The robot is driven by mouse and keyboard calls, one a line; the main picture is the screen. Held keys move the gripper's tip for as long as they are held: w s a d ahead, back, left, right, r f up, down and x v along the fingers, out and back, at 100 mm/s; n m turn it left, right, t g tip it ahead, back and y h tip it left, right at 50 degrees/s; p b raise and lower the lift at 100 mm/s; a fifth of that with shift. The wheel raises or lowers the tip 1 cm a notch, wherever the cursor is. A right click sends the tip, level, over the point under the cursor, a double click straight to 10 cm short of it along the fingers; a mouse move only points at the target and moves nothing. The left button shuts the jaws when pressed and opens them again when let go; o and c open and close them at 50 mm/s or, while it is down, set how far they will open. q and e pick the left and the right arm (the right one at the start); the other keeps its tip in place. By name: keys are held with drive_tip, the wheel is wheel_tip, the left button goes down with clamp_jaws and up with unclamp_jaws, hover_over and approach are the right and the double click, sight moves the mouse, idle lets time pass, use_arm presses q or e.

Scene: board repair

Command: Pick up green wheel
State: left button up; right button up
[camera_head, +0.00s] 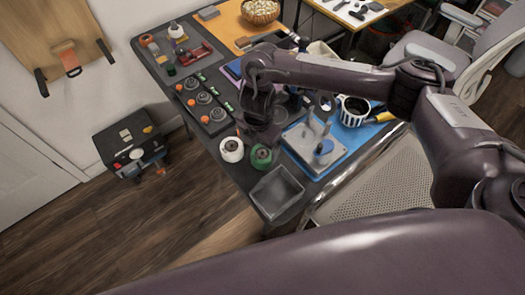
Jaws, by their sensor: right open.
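The green wheel (261,157) is a small ring-shaped roll with a dark centre. It sits on the dark workbench near its front left edge, just right of a similar white wheel (231,150). My right gripper (262,138) hangs from the arm that comes in from the right. It points down just above and behind the green wheel, and the two look apart. Its fingers are small and dark against the bench, with nothing seen between them. My left gripper is not in view.
A grey tray (276,192) lies in front of the green wheel. A panel with several round knobs (204,98) is at the left.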

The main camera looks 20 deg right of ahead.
sight(262, 153)
drive_tip(key=shift+s+d+f, duration=0.1)
drive_tip(key=shift+s+f, duration=0.1)
drive_tip(key=shift+f, duration=0.35)
drive_tip(key=shift+s+d+f, duration=0.1)
drive_tip(key=shift+s+f, duration=0.1)
drive_tip(key=shift+f, duration=0.35)
drive_tip(key=shift+w+d+f, duration=0.1)
drive_tip(key=shift+d+f, duration=0.15)
drive_tip(key=shift+f, duration=0.45)
drive_tip(key=shift+w+f, duration=0.15)
drive_tip(key=shift+f, duration=0.75)
drive_tip(key=c, duration=1)
drive_tip(key=shift+c, duration=0.8)
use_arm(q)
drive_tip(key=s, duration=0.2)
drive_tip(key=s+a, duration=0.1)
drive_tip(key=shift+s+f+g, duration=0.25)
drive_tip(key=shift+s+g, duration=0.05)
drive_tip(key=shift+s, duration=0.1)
